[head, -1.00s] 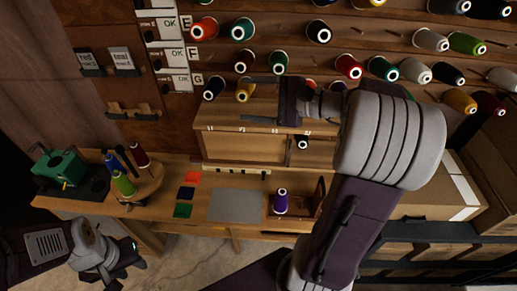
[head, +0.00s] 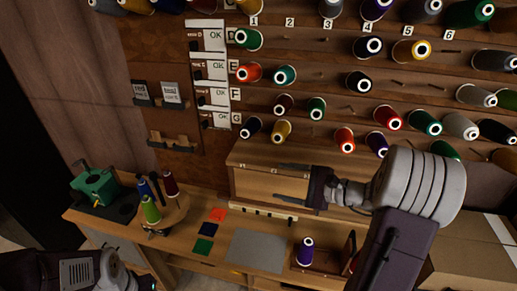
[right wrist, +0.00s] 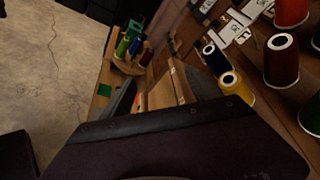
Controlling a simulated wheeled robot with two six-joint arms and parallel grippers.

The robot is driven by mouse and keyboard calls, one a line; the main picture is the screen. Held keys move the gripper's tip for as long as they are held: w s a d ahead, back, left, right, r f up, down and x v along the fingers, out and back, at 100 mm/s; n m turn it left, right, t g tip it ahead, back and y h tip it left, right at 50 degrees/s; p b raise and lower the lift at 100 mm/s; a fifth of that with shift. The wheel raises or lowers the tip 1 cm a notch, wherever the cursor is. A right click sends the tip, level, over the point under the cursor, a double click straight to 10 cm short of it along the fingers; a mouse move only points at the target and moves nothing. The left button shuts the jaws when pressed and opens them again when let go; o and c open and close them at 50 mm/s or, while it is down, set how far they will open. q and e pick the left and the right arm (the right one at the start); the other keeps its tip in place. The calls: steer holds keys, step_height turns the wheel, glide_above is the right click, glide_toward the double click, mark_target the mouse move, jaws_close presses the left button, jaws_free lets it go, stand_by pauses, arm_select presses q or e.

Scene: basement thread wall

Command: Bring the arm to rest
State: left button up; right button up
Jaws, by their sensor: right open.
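My right gripper (head: 285,183) is open and empty. In the head view it hangs in front of the wooden box (head: 262,158) at the back of the bench, below the thread wall, with its fingers pointing left. In the right wrist view its two fingers (right wrist: 158,100) stand apart with nothing between them. My right arm comes in from the right side. My left arm shows at the lower left of the head view; its jaws cannot be made out.
Several spools sit on wall pegs, such as a yellow one (head: 281,131). The bench (head: 180,255) holds a green device (head: 95,186), a round spool stand (head: 165,219), coloured squares, a grey mat (head: 257,251) and a purple spool (head: 305,252). A cardboard box (head: 470,255) is at right.

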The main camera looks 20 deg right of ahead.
steer(key=a+n+g+y+b, duration=0.2)
steer(key=a+n+g+y, duration=0.15)
steer(key=a, duration=0.65)
steer(key=s+a+f+n+g+h+b, duration=0.1)
steer(key=s+a+f+n+g+h, duration=0.1)
steer(key=s+a+f+n+g, duration=0.6)
steer(key=s+d+f+n+g+h+b, duration=0.15)
steer(key=s+f+n+h, duration=0.25)
steer(key=s+f+h, duration=0.55)
steer(key=w+d+f+n+t+h, duration=0.1)
steer(key=d+n+t, duration=0.1)
steer(key=d, duration=0.8)
steer(key=shift+w+f+n+t+p, duration=0.25)
steer(key=shift+w+n+t+p, duration=0.1)
steer(key=shift+w+n+t, duration=0.1)
